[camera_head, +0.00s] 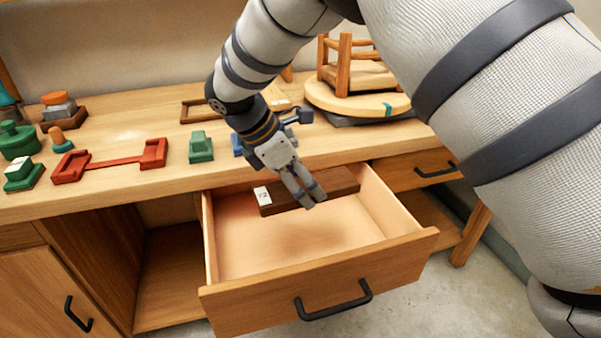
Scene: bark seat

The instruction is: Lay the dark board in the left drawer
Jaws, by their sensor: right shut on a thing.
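The dark board (338,184) is a long brown piece with a white label at its left end. My right gripper (309,198) reaches down from the upper right and is shut on the board near its middle. The board is at the back of the open drawer (318,279); a soft shadow shows on the drawer floor in front of it. I cannot tell exactly how high the board is above the floor. The drawer is pulled out of the bench, and nothing else shows inside it. My left gripper is not in view.
A shut drawer (412,167) with a black handle is to the right. On the bench top (120,128) stand a red fixture (110,161), green blocks (201,147) and a small wooden stool (350,75) on a round board. A cabinet door (50,295) is at lower left.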

